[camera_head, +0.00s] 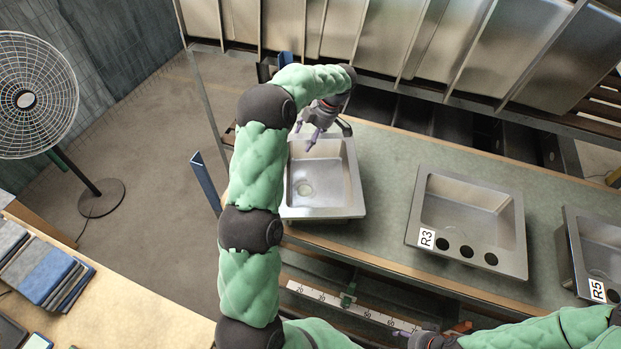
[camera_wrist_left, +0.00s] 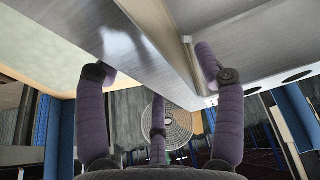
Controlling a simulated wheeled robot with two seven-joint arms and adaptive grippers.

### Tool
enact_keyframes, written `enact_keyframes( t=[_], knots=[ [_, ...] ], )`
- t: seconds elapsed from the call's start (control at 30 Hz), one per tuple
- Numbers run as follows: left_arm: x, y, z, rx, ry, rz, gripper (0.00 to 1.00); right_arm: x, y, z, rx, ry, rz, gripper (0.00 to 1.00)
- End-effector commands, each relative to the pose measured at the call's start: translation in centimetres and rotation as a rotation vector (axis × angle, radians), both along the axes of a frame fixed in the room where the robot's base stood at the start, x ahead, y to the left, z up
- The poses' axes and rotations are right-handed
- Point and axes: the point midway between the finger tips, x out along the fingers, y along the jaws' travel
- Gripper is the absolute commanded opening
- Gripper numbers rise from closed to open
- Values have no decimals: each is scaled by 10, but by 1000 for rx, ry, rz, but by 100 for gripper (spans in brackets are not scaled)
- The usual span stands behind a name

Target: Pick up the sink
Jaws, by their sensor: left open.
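Three metal sinks stand in a row on the green-topped bench (camera_head: 385,190). The left sink (camera_head: 352,185) has no label in view, and my left arm covers part of its left side. The middle sink (camera_head: 428,205) is labelled R3, and the right one (camera_head: 575,245) R5 is cut off by the picture edge. My left gripper (camera_head: 307,135) is open over the left sink's far rim. In the left wrist view, its spread fingers (camera_wrist_left: 155,65) are around a metal wall (camera_wrist_left: 150,45); contact is unclear. My right gripper (camera_head: 425,338) is low at the bottom edge, its fingers unclear.
A rack of upright metal panels (camera_head: 400,40) stands behind the bench. A ruler strip (camera_head: 350,305) runs below the bench's front edge. A fan (camera_head: 95,195) stands on the floor at left, and a wooden table (camera_head: 130,310) is at lower left. Bare bench lies between the sinks.

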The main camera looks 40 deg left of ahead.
Motion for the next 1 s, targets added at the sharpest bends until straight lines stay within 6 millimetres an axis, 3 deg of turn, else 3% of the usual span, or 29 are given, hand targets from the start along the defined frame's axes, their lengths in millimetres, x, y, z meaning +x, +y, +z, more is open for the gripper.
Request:
enact_keyframes(
  t=[0.13,0.3,0.37,0.4,0.77,1.0],
  knots=[
    [0,0,0,0,0,0,69,0,0,0,0,0,0,51],
    [0,0,0,0,0,0,21,0,0,0,0,0,0,51],
    [0,0,0,0,0,0,4,0,0,0,0,0,0,51],
    [0,0,0,0,0,0,0,0,0,0,0,0,0,51],
    [0,0,2,1,-1,1,0,0,0,2,0,0,0,51],
    [0,1,9,2,0,1,0,0,0,15,0,0,0,51]
  ],
)
